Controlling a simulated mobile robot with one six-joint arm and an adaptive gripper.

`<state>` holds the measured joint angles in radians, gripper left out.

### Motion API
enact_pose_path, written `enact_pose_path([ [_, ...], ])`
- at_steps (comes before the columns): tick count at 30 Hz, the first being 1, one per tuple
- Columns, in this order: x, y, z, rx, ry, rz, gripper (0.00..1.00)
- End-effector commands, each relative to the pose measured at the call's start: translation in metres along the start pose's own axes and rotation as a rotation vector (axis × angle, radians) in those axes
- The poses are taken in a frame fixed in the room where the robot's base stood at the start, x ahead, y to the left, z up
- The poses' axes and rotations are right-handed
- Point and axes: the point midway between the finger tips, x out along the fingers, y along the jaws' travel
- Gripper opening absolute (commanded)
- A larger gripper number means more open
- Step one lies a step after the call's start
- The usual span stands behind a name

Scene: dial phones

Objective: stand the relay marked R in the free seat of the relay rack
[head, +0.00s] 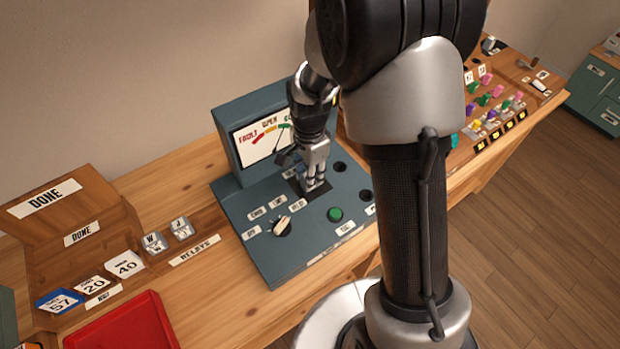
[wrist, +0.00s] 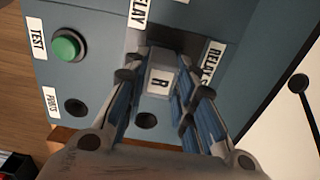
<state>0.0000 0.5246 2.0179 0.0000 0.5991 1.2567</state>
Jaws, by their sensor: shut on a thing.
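My gripper (head: 315,182) is low over the dark relay recess of the blue-grey test set. In the wrist view my gripper (wrist: 165,86) has its fingers on both sides of the relay marked R (wrist: 159,84), shut on it. The relay is a pale block, at or in the recess; I cannot tell whether it still touches the bottom. In the head view the fingers mostly hide it. The relay rack (head: 196,250), labelled RELAYS, is on the bench left of the test set. Relays W (head: 153,243) and J (head: 181,229) stand in it. Its free seat is not clear.
The test set (head: 260,235) has a meter, a knob (head: 283,226) and a green button (head: 335,214). A red tray (head: 125,325), number cards (head: 93,285) and a wooden DONE box (head: 70,205) are at left. A panel with coloured plugs (head: 490,100) is at right.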

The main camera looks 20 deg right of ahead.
Motion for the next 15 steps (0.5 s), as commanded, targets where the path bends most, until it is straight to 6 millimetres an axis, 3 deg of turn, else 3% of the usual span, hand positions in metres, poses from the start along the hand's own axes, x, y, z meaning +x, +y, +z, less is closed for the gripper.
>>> enact_pose_path([
  [3,0.0,0.0,0.0,0.0,0.0,-0.001,0.0],
  [15,-0.02,0.0,0.0,0.0,0.0,-0.001,0.0],
])
